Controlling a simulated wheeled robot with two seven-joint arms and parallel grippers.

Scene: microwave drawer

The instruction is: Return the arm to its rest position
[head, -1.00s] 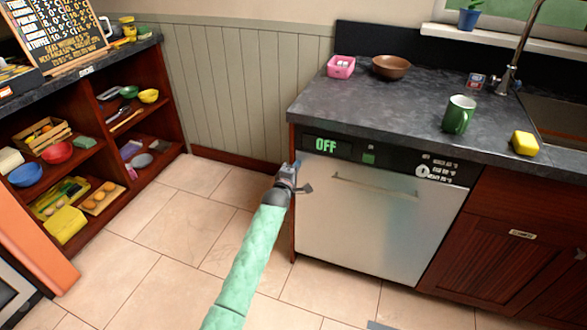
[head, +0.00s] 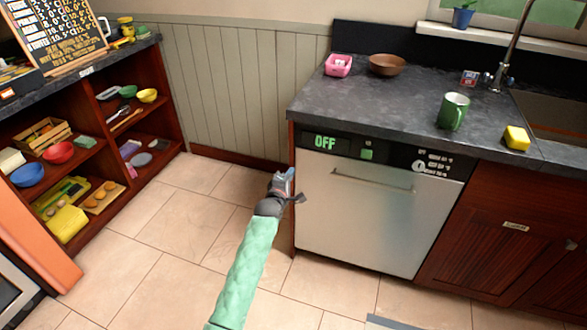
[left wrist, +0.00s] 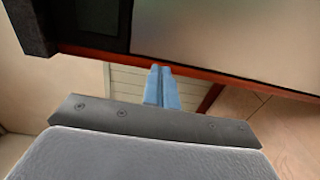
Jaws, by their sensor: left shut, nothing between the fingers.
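My left gripper (head: 283,183) is at the end of my arm in its green sleeve, in front of the left edge of the dishwasher. Its blue fingers (left wrist: 161,86) are together and empty in the left wrist view. The dishwasher (head: 372,215) is a pale metal front with a dark panel reading OFF, and its door is shut. The gripper shows near the dishwasher's left side; whether it touches cannot be told. My right gripper is in neither view.
The dark counter (head: 390,110) holds a green mug (head: 452,111), a yellow sponge (head: 517,138), a pink container (head: 338,65) and a brown bowl (head: 386,64). An open shelf (head: 165,115) with dishes and food stands at the left. The tiled floor (head: 165,235) between is clear.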

